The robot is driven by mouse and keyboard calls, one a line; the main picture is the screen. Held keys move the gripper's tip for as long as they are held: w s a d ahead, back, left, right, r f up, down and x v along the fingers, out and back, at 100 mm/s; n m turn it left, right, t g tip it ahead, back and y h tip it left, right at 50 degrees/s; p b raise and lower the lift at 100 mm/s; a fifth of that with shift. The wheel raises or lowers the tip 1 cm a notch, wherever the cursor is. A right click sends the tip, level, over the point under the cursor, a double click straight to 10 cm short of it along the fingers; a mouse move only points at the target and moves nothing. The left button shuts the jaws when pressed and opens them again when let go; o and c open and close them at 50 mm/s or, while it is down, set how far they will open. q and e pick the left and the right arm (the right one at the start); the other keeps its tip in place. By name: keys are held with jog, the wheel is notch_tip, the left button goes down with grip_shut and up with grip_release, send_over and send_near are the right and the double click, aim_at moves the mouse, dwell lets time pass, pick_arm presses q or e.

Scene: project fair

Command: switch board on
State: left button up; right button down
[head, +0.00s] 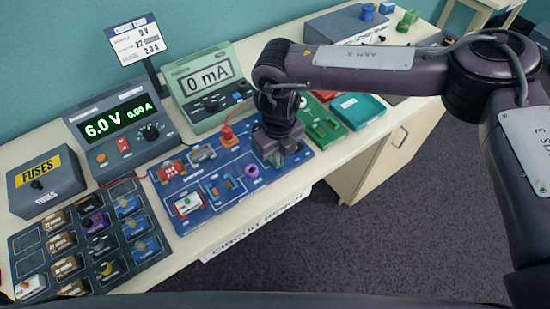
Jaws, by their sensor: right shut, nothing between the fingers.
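The blue circuit board (222,211) lies on the bench with parts on it: a red block (170,172), a grey part (203,154), blue parts, a purple ring (252,171) and a red-orange knob (228,136). A white part with red and green marks (187,205), perhaps the switch, sits at its front left corner; its position is too small to tell. My right gripper (274,160) points down over the right part of the board, shut and empty, and hides what lies beneath it. The meter (210,83) shows 0 mA. My left gripper is out of view.
The power supply (120,125) reads 6.0 V and 0.00 A. A fuse box (45,182) and a dark parts tray (80,278) are at left. A green tray (322,128) and a teal tray (356,110) lie right of the board. A display sign (138,39) stands behind.

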jog(key=shift+r+p, duration=2.15)
jog(key=shift+r, duration=1.3)
